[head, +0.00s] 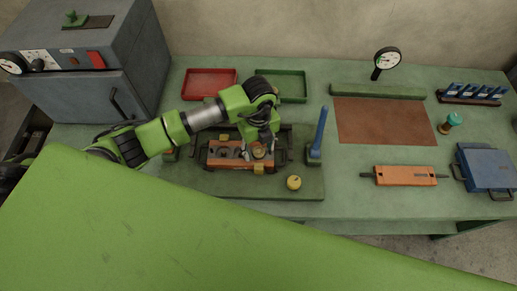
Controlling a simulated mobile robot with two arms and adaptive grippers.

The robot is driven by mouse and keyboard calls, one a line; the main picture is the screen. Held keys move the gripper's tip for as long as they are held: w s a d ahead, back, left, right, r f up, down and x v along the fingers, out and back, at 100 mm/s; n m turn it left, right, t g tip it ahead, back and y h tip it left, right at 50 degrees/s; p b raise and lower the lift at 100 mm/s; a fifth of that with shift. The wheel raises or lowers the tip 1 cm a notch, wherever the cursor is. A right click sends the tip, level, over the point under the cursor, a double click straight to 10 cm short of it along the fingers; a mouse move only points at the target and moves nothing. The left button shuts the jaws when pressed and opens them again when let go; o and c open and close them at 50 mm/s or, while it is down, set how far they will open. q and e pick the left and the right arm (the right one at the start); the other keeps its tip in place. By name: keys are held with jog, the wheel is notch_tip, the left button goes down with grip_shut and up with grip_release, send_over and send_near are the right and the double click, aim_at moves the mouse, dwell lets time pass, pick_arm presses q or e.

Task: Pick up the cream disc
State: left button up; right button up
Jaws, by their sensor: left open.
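My left gripper (260,147) points down over the orange block (227,166) on the dark green plate (250,192). Its jaws are open. A small cream-tan round piece (259,152) shows between the fingers at the right end of the orange block. It looks like the cream disc, but the fingers partly cover it, and I cannot tell whether they touch it. A pale yellow round piece (294,183) with a dark spot on top sits apart on the plate, to the lower right. My right gripper is not in view.
A blue upright post (319,132) stands close to the right of the gripper. Red (209,84) and green (291,88) trays lie behind. A grey oven-like cabinet (95,70) stands at left. The brown mat (384,121) at right is bare.

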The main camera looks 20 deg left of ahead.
pick_arm(q)
jog(key=shift+f, duration=0.15)
jog(key=c, duration=1)
